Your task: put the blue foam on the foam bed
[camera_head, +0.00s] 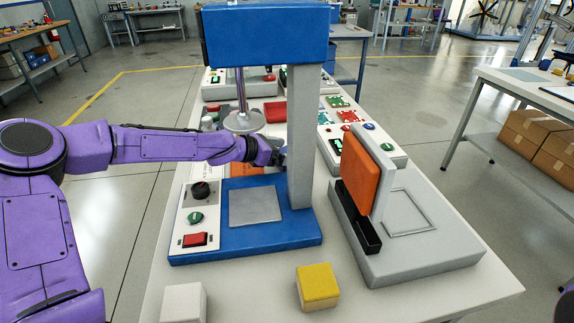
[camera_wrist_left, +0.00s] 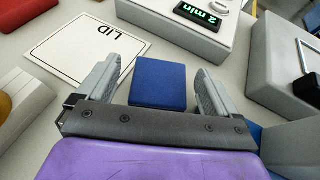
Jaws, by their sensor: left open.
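The blue foam (camera_wrist_left: 158,84) is a flat-topped blue block on the white table, seen in the left wrist view. My open left gripper (camera_wrist_left: 160,68) has one finger on each side of it, with visible gaps. In the head view the foam is not visible and the press's grey post hides most of that gripper. A grey square pad (camera_head: 254,206), likely the foam bed, lies bare on the press's blue base (camera_head: 245,247). A metal disc (camera_head: 244,122) hangs above it from the blue press head (camera_head: 265,36). My right gripper is out of view.
A yellow block (camera_head: 318,288) and a white block (camera_head: 184,304) stand at the table's front. A grey fixture (camera_head: 430,236) with an upright orange block (camera_head: 361,174) stands right of the press. A card marked LID (camera_wrist_left: 85,50) and a timer box (camera_wrist_left: 190,22) are near the blue foam.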

